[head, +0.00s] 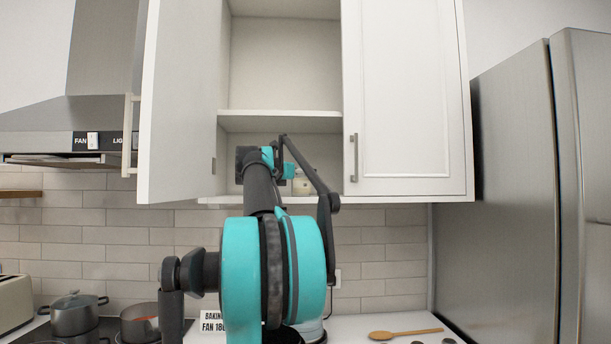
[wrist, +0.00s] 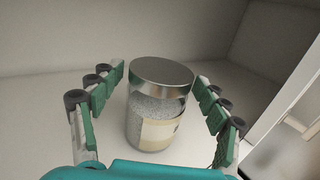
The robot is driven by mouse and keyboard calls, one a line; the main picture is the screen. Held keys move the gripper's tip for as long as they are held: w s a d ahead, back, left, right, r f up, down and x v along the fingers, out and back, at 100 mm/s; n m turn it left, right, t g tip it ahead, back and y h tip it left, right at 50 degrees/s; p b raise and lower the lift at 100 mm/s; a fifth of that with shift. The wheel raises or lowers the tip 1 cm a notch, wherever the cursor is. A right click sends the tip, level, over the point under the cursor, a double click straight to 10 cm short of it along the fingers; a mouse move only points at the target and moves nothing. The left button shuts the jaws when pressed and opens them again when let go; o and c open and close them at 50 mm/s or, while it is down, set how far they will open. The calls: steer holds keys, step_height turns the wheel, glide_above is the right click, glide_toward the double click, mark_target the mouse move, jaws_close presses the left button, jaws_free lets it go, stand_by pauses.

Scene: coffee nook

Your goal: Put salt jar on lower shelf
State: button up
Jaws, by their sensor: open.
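The salt jar (wrist: 158,108) is a clear glass jar with a silver lid, a pale label and whitish grains inside. It stands upright on the lower shelf (wrist: 55,110) of the open cabinet. In the head view the jar (head: 302,184) shows small, just right of my gripper (head: 278,165), partly hidden by my arm. In the wrist view my gripper (wrist: 160,110) is open, its green-padded fingers on either side of the jar, with visible gaps between pads and glass.
The cabinet's left door (head: 180,105) stands open; the right door (head: 403,95) is closed. A middle shelf (head: 280,121) is above my gripper. A range hood (head: 70,125) is at left and a fridge (head: 520,180) at right. Pots (head: 75,313) and a wooden spoon (head: 405,333) are below.

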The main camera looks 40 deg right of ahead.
steer(key=v, duration=0.8)
